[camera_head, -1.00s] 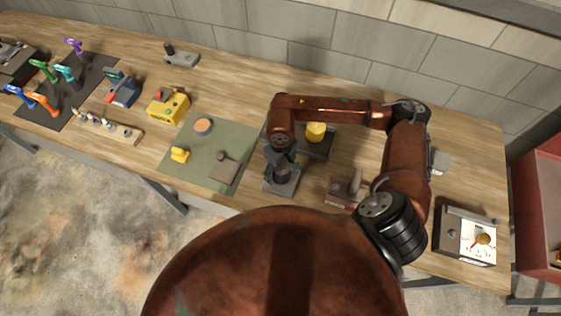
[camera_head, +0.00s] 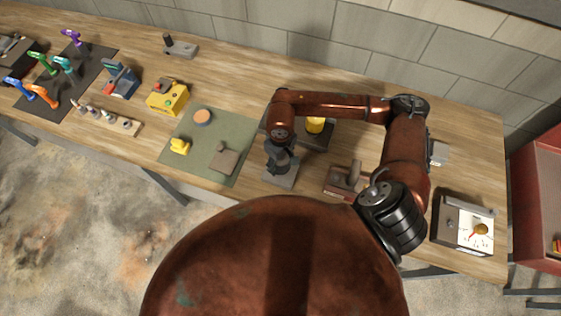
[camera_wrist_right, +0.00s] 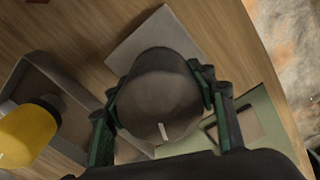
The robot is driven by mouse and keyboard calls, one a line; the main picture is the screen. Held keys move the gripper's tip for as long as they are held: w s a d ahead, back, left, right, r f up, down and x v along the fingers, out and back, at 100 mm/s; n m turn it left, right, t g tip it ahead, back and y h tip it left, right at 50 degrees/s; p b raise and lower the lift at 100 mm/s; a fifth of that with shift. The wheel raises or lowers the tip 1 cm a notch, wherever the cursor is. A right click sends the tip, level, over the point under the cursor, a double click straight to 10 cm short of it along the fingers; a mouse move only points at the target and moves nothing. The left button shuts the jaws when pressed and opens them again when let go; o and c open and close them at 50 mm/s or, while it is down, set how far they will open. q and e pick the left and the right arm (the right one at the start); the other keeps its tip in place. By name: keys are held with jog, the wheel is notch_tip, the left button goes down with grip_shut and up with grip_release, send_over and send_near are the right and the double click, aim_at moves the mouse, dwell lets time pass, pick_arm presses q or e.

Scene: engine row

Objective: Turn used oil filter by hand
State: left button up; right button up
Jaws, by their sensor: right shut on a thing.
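The used oil filter (camera_wrist_right: 158,88) is a dark grey rounded cylinder with a short white mark on its end. In the wrist view my right gripper (camera_wrist_right: 162,112) has a finger on each side of it and is shut on it. The filter stands over a light grey base plate (camera_wrist_right: 150,36), which also shows in the head view (camera_head: 279,179). In the head view my right gripper (camera_head: 280,158) points down at the filter, hiding most of it. My left gripper is not in view.
A yellow filter (camera_wrist_right: 28,132) stands in a dark tray (camera_wrist_right: 75,112) close by. A green mat (camera_head: 190,163) with small parts lies to the left. A brown block with a handle (camera_head: 345,182) and a dial gauge box (camera_head: 463,224) are to the right. Several coloured drills stand far left.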

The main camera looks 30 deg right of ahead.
jog(key=c, duration=0.6)
jog(key=shift+w+f+n+b, duration=0.15)
jog(key=shift+n+b, duration=0.35)
jog(key=shift+b, duration=0.5)
jog(key=shift+n+b, duration=0.9)
jog(key=shift+b, duration=0.2)
jog(key=shift+r+n, duration=0.2)
jog(key=shift+n, duration=0.1)
jog(key=shift+b, duration=0.3)
